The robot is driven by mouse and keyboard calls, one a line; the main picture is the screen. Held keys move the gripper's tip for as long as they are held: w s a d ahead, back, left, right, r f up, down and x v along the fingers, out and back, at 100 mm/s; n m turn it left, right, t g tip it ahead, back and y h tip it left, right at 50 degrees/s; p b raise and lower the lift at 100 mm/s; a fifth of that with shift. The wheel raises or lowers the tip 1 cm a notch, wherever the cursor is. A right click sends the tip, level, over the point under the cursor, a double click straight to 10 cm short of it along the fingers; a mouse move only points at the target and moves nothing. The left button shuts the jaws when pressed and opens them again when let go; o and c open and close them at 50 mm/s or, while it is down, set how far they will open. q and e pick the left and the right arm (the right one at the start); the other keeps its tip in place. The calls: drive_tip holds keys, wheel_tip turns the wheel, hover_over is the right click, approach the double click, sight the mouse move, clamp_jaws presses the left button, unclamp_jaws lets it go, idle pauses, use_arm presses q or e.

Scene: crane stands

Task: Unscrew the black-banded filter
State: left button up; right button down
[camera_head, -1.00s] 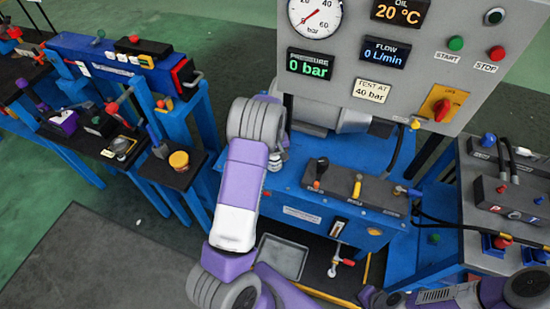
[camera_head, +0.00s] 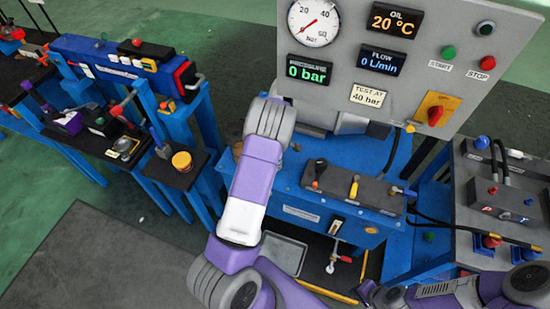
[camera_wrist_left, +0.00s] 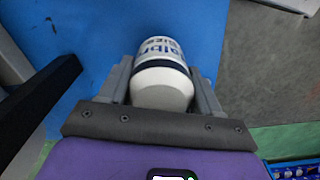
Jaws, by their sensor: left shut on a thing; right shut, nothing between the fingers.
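The filter (camera_wrist_left: 163,75) is a white cylinder with dark lettering and a black band, seen in the left wrist view. My left gripper (camera_wrist_left: 163,88) is shut on it, with one grey finger against each side. In the head view, my left arm's purple and white links cover my left gripper and the filter. Whether the filter's far end still touches its mount is hidden. My right gripper (camera_head: 368,294) is at the bottom edge of the head view, right of centre, only partly visible. It is shut and empty, away from the filter.
A grey gauge panel (camera_head: 395,100) reading 0 bar stands behind the blue bench (camera_head: 300,212). A valve block (camera_head: 352,190) with small levers sits on the bench. A grey tray (camera_head: 285,253) is below. Another blue bench (camera_head: 160,118) with tools and a yellow tub (camera_head: 181,161) stands left.

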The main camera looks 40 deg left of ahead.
use_arm(q)
drive_tip(key=shift+r, duration=0.1)
drive_tip(key=n+p, duration=0.1)
drive_tip(key=n, duration=0.2)
drive_tip(key=shift+r+p, duration=0.15)
drive_tip(key=shift+p, duration=0.25)
drive_tip(key=shift+w+n, duration=0.1)
drive_tip(key=shift+n, duration=1)
drive_tip(key=n+p, duration=0.2)
drive_tip(key=shift+n, duration=0.4)
drive_tip(key=shift+n+p, duration=0.3)
drive_tip(key=shift+n, duration=0.8)
